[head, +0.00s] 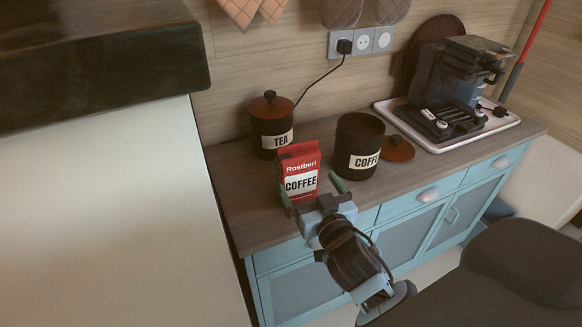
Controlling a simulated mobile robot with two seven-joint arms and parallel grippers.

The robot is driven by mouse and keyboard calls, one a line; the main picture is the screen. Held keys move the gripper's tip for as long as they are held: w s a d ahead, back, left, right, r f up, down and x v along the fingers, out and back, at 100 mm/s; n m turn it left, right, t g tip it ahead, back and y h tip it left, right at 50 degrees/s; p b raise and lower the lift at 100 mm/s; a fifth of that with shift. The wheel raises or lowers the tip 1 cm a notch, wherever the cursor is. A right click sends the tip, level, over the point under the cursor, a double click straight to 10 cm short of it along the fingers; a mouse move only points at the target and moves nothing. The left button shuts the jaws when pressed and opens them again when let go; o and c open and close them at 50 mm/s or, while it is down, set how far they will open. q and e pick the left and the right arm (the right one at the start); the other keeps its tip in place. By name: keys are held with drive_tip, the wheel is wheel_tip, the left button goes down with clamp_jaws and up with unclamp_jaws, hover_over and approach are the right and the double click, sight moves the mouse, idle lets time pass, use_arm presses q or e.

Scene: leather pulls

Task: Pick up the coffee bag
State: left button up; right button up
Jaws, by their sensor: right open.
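The coffee bag (300,168) is red with a white label reading COFFEE and stands upright on the wooden counter near its front edge. My right gripper (312,190) is open, with its two fingers spread in front of the bag's lower part. One finger shows at the bag's left and a green-tinted one at its right. I cannot tell whether the fingers touch the bag. The gripper body hides the bag's base. My left gripper is not in the head view.
A dark TEA canister (271,128) with its lid on stands behind the bag. An open COFFEE canister (359,147) stands close at the right, its lid (397,149) beside it. A coffee machine (452,78) sits on a white tray (508,121). A tall cabinet (100,200) bounds the left.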

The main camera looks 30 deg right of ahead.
sight(297, 167)
drive_tip(key=shift+r, duration=0.2)
drive_tip(key=shift+w, duration=0.15)
drive_tip(key=shift+w+d, duration=0.15)
drive_tip(key=shift+w, duration=0.7)
drive_tip(key=shift+w+f, duration=0.1)
drive_tip(key=shift+w, duration=0.3)
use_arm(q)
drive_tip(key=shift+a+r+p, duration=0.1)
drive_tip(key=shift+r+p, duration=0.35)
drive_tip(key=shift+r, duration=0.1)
use_arm(e)
drive_tip(key=shift+w+d+f, duration=0.1)
drive_tip(key=shift+w, duration=1.1)
drive_tip(key=shift+w+d+f, duration=0.1)
drive_tip(key=shift+w, duration=1.05)
drive_tip(key=c, duration=0.8)
drive_tip(key=shift+o, duration=0.2)
drive_tip(key=shift+r, duration=0.15)
